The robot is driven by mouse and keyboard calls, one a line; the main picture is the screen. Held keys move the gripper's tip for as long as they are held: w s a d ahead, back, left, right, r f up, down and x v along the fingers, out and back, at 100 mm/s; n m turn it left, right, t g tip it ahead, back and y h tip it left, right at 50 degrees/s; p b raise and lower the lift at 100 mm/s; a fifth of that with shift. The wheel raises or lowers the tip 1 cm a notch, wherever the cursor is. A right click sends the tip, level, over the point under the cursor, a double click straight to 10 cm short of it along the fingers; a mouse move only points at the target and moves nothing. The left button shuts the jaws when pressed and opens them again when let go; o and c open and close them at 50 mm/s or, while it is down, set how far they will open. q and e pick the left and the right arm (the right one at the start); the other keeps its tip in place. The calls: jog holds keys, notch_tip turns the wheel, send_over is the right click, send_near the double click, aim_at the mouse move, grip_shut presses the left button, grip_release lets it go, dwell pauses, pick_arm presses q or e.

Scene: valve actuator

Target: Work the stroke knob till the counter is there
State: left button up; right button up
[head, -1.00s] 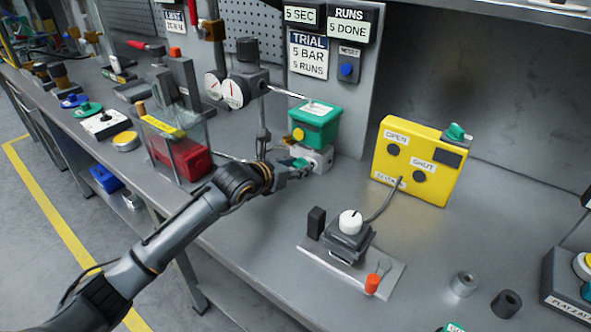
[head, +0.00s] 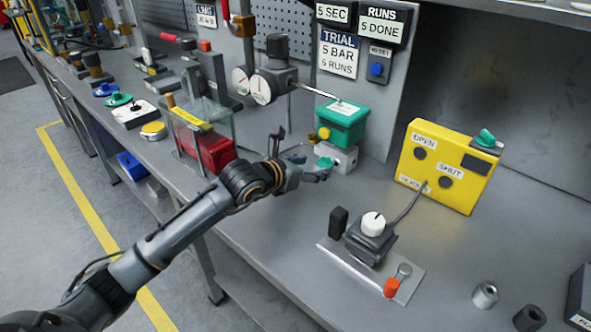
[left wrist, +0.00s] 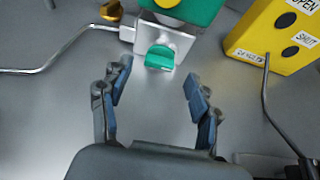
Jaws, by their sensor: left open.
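A green knob (head: 325,163) sits on the front of the pale valve block (head: 343,158) under the green actuator (head: 342,122). It also shows in the left wrist view (left wrist: 160,57). My left gripper (head: 303,152) is open, with its fingers (left wrist: 158,78) spread just short of this knob and nothing between them. A white knob (head: 373,223) stands on a dark box at the front, and another green knob (head: 486,138) is on the yellow box (head: 437,185). I cannot tell which knob is the stroke knob. The runs counter (head: 381,24) reads 5 DONE. My right gripper is out of view.
The trial plate (head: 338,53) says 5 BAR, 5 RUNS, beside a blue reset button (head: 376,69). A red block (head: 213,152) stands behind a clear guard left of my gripper. A cable runs from the yellow box to the white-knob box. Bare bench (head: 285,225) lies in front.

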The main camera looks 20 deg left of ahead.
pick_arm(q)
jog(key=v, duration=0.8)
jog(key=shift+s, duration=0.1)
